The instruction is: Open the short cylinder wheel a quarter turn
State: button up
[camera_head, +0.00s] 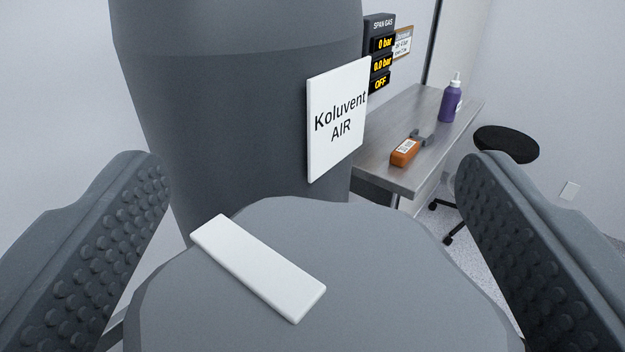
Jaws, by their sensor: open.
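The wheel (370,270) is a large grey knob with a lobed edge and a white raised bar lying diagonally across its face. It fills the lower middle of the view, close in front of me. My gripper (315,210) is open, with one studded dark finger to the left of the wheel and the other to its right. No contact between the fingers and the wheel is clear. A dark grey cylinder (230,110) stands right behind the wheel, with a white "Koluvent AIR" sign (338,120) on it. The wheel's lower edge is cut off by the frame.
A metal table (405,110) stands at the back right, holding an orange device (405,152) and a purple bottle (450,103). A black stool (506,143) is beside it. A "SPAN GAS" display panel (380,55) hangs on the wall, reading 0 bar, 0.0 bar and OFF.

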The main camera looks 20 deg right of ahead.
jog(key=c, duration=1)
jog(key=shift+d+y+b, duration=0.1)
jog(key=shift+y+b, duration=0.2)
jog(key=shift+b, duration=0.15)
